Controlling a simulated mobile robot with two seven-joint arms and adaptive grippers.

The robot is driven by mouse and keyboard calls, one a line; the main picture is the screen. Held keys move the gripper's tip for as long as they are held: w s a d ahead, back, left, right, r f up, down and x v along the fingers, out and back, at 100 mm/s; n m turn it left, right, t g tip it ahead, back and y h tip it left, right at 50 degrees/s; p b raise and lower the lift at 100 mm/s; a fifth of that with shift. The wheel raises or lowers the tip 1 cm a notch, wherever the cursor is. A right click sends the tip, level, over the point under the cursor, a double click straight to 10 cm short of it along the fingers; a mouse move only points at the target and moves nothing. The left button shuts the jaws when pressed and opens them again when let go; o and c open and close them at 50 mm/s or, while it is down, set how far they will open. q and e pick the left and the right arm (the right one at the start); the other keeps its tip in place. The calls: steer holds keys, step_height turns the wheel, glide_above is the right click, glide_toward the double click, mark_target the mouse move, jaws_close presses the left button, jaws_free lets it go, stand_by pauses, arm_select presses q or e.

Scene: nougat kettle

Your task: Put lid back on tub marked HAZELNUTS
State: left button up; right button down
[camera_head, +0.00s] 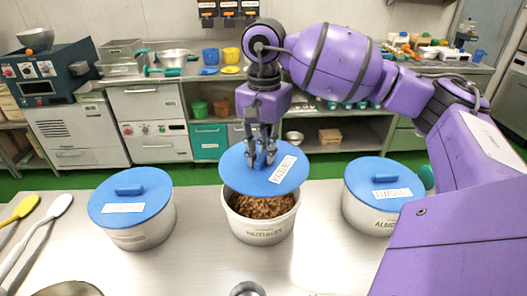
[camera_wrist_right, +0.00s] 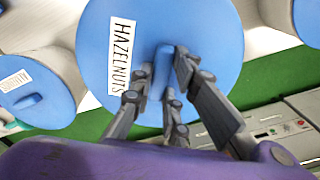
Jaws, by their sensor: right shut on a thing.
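The blue lid (camera_head: 250,172) hangs tilted over the back of the open middle tub (camera_head: 262,230), which holds brown nuts (camera_head: 262,206). Their contents show at the front below the lid's edge. The lid's white label reads HAZELNUTS in the right wrist view (camera_wrist_right: 110,50). The tub's own front print is too small to read surely. My right gripper (camera_head: 262,158) is shut on the lid's handle (camera_wrist_right: 162,88) from above. Whether the lid's back edge touches the rim I cannot tell. My left gripper is not in view.
A lidded tub (camera_head: 140,232) stands to the left and another lidded tub (camera_head: 365,215) to the right, partly behind my right arm. Yellow (camera_head: 20,210) and white (camera_head: 40,228) spoons lie at the left. The front middle of the steel table is mostly clear.

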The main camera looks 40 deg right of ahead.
mark_target(261, 169)
steer(key=shift+w+a+n, duration=0.1)
steer(key=shift+a+n, duration=0.2)
steer(key=shift+a, duration=0.15)
steer(key=shift+a+f, duration=0.1)
steer(key=shift+f, duration=0.1)
steer(key=shift+d+f+b, duration=0.2)
steer(key=shift+f+b, duration=0.15)
steer(key=shift+f, duration=0.3)
step_height(261, 169, down, 3)
steer(key=shift+f+b, duration=0.2)
steer(key=shift+b, duration=0.45)
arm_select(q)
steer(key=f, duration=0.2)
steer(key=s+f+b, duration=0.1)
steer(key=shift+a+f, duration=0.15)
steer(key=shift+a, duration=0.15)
arm_select(e)
steer(key=shift+f, duration=0.8)
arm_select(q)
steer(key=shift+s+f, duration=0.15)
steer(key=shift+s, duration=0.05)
